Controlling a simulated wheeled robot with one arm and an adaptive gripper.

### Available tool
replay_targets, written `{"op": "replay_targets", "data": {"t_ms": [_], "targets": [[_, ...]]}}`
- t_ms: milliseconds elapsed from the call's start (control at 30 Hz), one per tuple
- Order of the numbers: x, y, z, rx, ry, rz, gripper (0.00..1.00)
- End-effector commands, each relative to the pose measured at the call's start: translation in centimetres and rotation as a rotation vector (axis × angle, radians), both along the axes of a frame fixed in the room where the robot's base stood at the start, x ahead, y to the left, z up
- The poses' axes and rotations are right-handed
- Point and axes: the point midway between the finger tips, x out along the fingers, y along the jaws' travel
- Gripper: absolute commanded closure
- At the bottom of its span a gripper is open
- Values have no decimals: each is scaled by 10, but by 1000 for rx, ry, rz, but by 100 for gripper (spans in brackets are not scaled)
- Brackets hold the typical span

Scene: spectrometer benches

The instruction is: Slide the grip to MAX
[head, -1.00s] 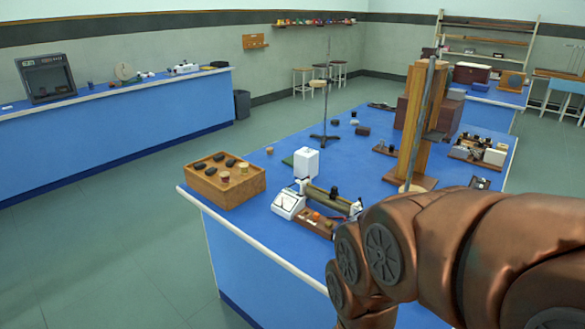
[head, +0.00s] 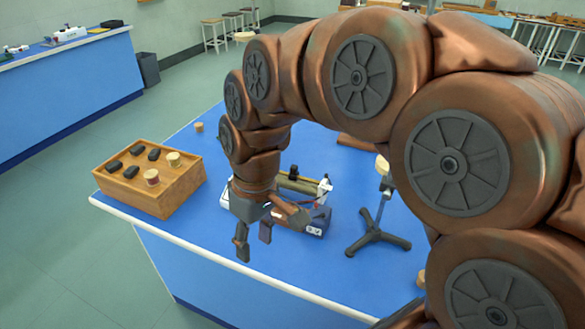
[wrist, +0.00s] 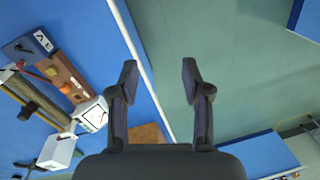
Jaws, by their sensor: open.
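A slide apparatus with a long tube (head: 300,186) stands on the blue bench, partly hidden behind my gripper in the head view. A small dark piece (head: 293,172) on top of it looks like the grip; in the wrist view a dark block (wrist: 27,110) sits on its rod at the left. No MAX mark is readable. My gripper (head: 262,235) hangs in front of the apparatus, pointing down, apart from the grip. In the wrist view my gripper (wrist: 158,75) is open and empty, with the bench edge and floor between and beyond its fingers.
A wooden box (head: 150,190) with dark lumps and pale cylinders stands left of my gripper. A black tripod stand (head: 378,236) is on the right. A white-faced meter (wrist: 93,114) and a white box (wrist: 57,152) show near the apparatus. The front bench edge (head: 230,270) is close.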

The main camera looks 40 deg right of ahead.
Motion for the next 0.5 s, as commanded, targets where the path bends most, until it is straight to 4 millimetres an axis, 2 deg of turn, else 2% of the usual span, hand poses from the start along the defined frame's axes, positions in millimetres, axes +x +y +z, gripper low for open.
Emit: {"op": "replay_targets", "data": {"t_ms": [33, 267, 367, 500], "targets": [[19, -5, -1, 20, -20, 21, 52], [97, -39, 6, 84, -128, 126, 52], [128, -62, 5, 102, -176, 156, 52], [167, -102, 0, 116, -243, 189, 52]]}}
